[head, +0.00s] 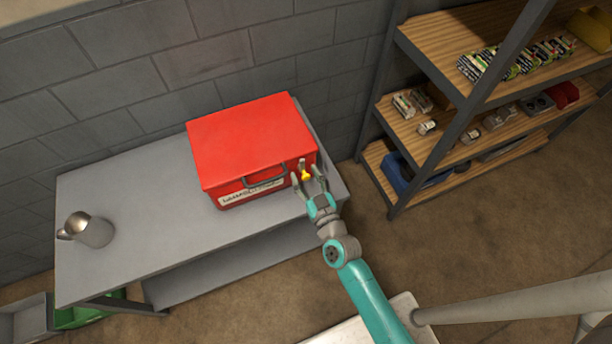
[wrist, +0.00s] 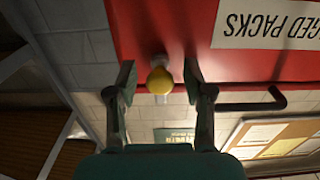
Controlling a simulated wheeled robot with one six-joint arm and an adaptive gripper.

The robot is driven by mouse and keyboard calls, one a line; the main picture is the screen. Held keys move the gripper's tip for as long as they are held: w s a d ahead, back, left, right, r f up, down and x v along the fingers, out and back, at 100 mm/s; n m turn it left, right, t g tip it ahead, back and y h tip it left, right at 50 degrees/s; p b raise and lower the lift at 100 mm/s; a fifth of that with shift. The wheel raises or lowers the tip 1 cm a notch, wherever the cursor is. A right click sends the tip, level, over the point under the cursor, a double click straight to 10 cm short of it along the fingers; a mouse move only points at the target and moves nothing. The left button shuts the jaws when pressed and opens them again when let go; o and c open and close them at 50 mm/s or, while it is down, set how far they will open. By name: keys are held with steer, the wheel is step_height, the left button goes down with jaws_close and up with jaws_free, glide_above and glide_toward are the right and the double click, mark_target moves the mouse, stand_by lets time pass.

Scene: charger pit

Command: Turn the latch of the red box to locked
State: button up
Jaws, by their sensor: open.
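The red box (head: 250,140) stands shut on the grey table, with a dark handle and a white label on its front. Its front face also fills the top of the wrist view (wrist: 150,28). The latch (head: 306,175) is a small yellow knob with a light metal part, at the right end of the box front. In the wrist view the yellow latch knob (wrist: 159,81) lies between my fingertips. My gripper (head: 310,180) is open, one finger on each side of the knob, with gaps visible to both fingers. The wrist view shows my gripper (wrist: 160,82) upside down relative to the label.
A shelf rack (head: 440,70) with batteries and small parts stands at the right. The dark box handle (wrist: 255,103) is close beside one finger. A block wall is behind the table.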

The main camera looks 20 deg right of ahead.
steer(key=s, duration=1.2)
steer(key=shift+s, duration=0.1)
stand_by(0.4)
steer(key=s+r+g, duration=0.1)
steer(key=s+r, duration=0.3)
steer(key=s, duration=0.4)
steer(key=s+d+r+g, duration=0.1)
steer(key=s+r, duration=0.3)
steer(key=s, duration=0.4)
steer(key=s+r+g, duration=0.1)
steer(key=s+r, duration=0.3)
steer(key=s, duration=0.4)
steer(key=shift+s+d, duration=0.15)
steer(key=shift+s, duration=0.15)
